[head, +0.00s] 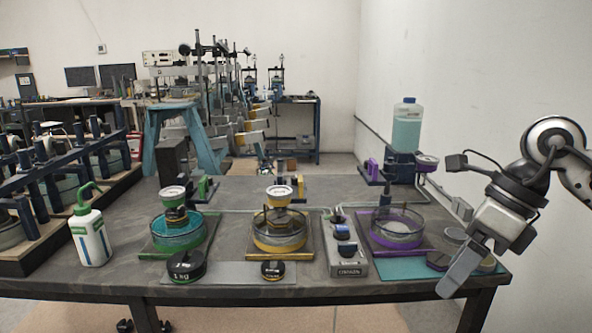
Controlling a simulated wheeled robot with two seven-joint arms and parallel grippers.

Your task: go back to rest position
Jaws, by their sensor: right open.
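My right gripper (462,272) hangs over the right front corner of the dark table (120,262), in front of the green mat. It is open, and nothing shows between its fingers. The right arm comes in from the right edge. My left gripper is not in the view. Green, yellow and purple lever stations stand on the table: a green dish (178,234), a yellow dish (280,236) and a purple dish (397,230).
A 1 kg weight (187,267) and a smaller black weight (272,270) lie on a grey plate. A switch box (344,255), a white bottle (90,236) and a teal-filled bottle (406,128) also stand there. The white wall (480,80) is close on the right.

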